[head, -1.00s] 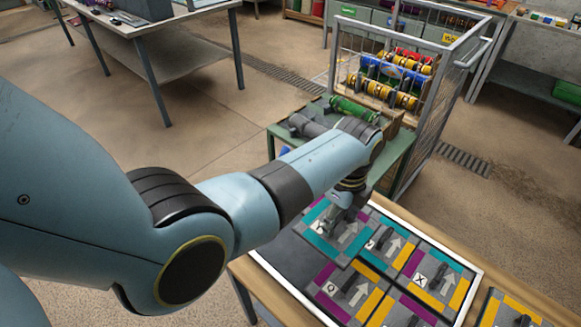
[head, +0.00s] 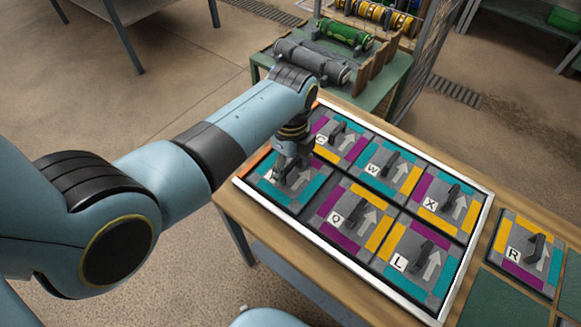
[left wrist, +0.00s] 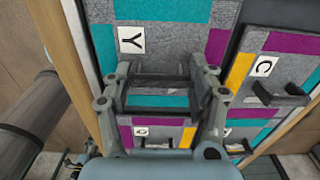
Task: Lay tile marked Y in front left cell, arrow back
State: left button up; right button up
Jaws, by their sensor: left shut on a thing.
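My left gripper (head: 290,158) is shut on the handle of the tile marked Y (head: 271,192). The tile is grey with teal edge patches, and it is at the front left cell of the white-rimmed tray (head: 341,262). Its pale arrow points toward the back. I cannot tell whether it rests on the tray floor or is just above it. In the left wrist view, the Y tile (left wrist: 160,40) shows its letter, with the gripper (left wrist: 163,80) over its handle. The gripper partly hides the tile in the head view.
Tiles Q (head: 345,218) and L (head: 415,262) lie in the front row. Tile R (head: 525,255) lies outside, right of the tray. A green stand (head: 385,95) with rollers is behind.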

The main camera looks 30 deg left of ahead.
aim_at(291, 165)
pick_arm(q)
jog(key=shift+w+r, duration=0.1)
jog(key=shift+f, duration=0.2)
jog(key=o, duration=1.4)
pick_arm(e)
jog(key=shift+s+a, duration=0.4)
jog(key=shift+a, duration=0.4)
jog(key=shift+d, duration=0.1)
pick_arm(q)
jog(key=shift+r, duration=0.5)
notch_tip(291, 165, up, 11)
jog(key=shift+r+p, duration=0.2)
jog(key=shift+p, duration=0.55)
pick_arm(e)
jog(key=shift+w+d+r, duration=0.15)
jog(key=shift+d+r, duration=0.2)
jog(key=shift+r, duration=0.3)
jog(key=shift+a, duration=0.25)
